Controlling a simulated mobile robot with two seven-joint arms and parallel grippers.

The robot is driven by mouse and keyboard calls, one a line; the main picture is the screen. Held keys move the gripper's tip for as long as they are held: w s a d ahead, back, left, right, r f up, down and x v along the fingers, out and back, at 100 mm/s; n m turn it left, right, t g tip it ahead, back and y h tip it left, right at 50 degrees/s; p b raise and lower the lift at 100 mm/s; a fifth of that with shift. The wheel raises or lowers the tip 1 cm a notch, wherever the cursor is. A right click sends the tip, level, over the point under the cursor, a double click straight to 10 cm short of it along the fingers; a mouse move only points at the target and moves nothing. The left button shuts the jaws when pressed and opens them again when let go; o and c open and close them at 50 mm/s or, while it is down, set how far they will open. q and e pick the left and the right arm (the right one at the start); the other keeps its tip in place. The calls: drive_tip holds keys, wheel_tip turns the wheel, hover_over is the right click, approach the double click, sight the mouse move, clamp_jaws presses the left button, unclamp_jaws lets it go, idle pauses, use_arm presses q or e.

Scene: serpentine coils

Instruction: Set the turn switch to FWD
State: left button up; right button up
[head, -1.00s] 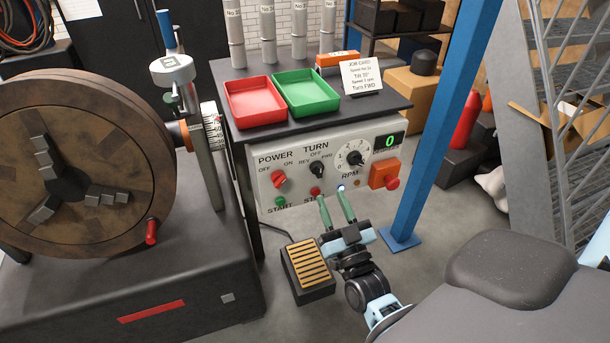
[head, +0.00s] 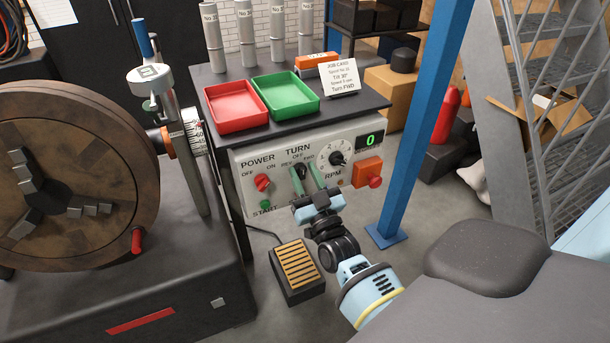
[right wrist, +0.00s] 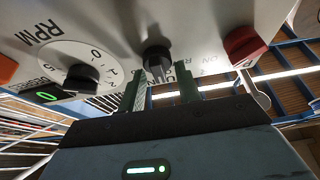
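The turn switch (head: 301,170) is a small black knob under the TURN label on the white control panel (head: 245,180). REV, OFF and FWD are marked around it. My right gripper (head: 307,177) is at the panel, open, with its green fingers pointing at this knob and partly hiding it. In the right wrist view the turn knob (right wrist: 157,62) lies between and just ahead of the two fingertips, with gaps on both sides. I cannot tell which mark it points to. My left gripper is not in view.
The red power switch (head: 263,183) is left of the turn switch. The RPM dial (head: 338,158) and an orange box with a red button (head: 368,174) are right of it. Red (head: 235,106) and green (head: 286,95) trays and a job card (head: 338,78) reading Turn FWD stand above.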

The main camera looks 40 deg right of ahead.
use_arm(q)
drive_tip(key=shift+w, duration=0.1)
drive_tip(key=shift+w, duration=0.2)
use_arm(e)
drive_tip(key=c, duration=0.6)
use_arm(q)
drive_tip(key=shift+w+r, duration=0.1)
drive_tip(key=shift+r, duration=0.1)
use_arm(e)
drive_tip(key=shift+m, duration=0.6)
drive_tip(key=shift+m+g+h+p, duration=0.35)
drive_tip(key=shift+m+h, duration=0.45)
drive_tip(key=shift+m, duration=0.2)
drive_tip(key=m+g+h, duration=0.1)
drive_tip(key=m, duration=0.2)
drive_tip(key=shift+h+p, duration=0.3)
drive_tip(key=shift+p, duration=0.1)
drive_tip(key=shift+d+m+g+h+p, duration=0.1)
drive_tip(key=shift+m+g+h+p, duration=0.3)
drive_tip(key=shift+m, duration=0.8)
drive_tip(key=shift+m+g+h+p, duration=0.25)
drive_tip(key=shift+m+g+h, duration=0.1)
drive_tip(key=shift+m, duration=0.85)
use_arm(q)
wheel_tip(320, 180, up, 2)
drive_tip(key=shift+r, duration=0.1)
use_arm(e)
drive_tip(key=shift+f+m, duration=0.1)
drive_tip(key=shift+m, duration=0.2)
